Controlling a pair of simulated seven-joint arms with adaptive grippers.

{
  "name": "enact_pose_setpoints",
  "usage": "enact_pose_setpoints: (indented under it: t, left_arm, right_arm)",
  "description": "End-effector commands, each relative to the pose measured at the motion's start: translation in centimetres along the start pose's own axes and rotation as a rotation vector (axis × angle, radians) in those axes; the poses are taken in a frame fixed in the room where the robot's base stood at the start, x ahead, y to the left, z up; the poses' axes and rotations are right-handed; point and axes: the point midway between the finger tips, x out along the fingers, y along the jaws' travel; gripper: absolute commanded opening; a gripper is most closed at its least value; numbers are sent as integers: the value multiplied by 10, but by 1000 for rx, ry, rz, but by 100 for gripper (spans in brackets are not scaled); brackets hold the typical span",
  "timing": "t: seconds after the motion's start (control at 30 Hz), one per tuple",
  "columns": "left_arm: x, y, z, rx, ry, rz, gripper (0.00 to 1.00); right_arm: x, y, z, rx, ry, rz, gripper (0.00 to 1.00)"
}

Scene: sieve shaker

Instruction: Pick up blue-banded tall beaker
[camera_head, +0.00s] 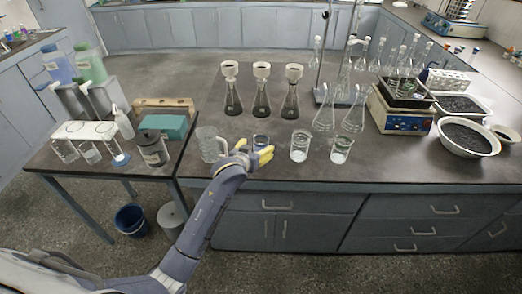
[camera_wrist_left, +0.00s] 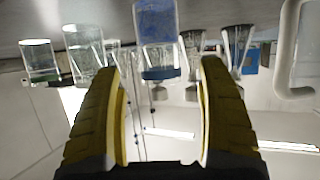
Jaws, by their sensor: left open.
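The blue-banded tall beaker (camera_head: 260,140) stands upright on the near edge of the dark bench, just beyond my left gripper, which hides its lower part. In the left wrist view, which is upside down, the beaker (camera_wrist_left: 155,28) shows at top centre with its blue band (camera_wrist_left: 160,73) near the rim. My left gripper (camera_head: 266,154) has yellow fingers that are open and empty. In the left wrist view the gripper (camera_wrist_left: 158,68) frames the beaker between its fingertips, and I see no contact. My right gripper is not in view.
A glass jug (camera_head: 209,145) with a handle stands close to the left of the gripper. Two beakers with white contents, one here (camera_head: 300,146) and one here (camera_head: 341,150), stand to the right. Several funnel-topped flasks (camera_head: 262,95) stand behind. Some bench between the rows is clear.

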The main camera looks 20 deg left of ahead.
Motion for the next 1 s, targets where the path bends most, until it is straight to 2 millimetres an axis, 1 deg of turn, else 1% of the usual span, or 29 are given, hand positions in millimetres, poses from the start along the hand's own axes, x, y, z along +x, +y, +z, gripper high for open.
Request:
enact_pose_setpoints:
  t: [0.17, 0.4, 0.6, 0.93, 0.97, 1.0]
  left_arm:
    - [6, 0, -1, 1, 0, 0, 76]
    - [35, 0, -2, 2, 0, 0, 76]
    - [51, 0, -2, 0, 0, 0, 76]
    - [54, 0, -2, 0, 0, 0, 76]
    - [54, 0, -2, 0, 0, 0, 74]
    - [54, 0, -2, 0, 0, 0, 69]
  right_arm:
    - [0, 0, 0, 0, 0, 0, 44]
    - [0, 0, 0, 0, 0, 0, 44]
    - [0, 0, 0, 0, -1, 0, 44]
    - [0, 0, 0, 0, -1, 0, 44]
    - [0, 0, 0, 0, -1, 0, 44]
    - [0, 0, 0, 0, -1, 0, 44]
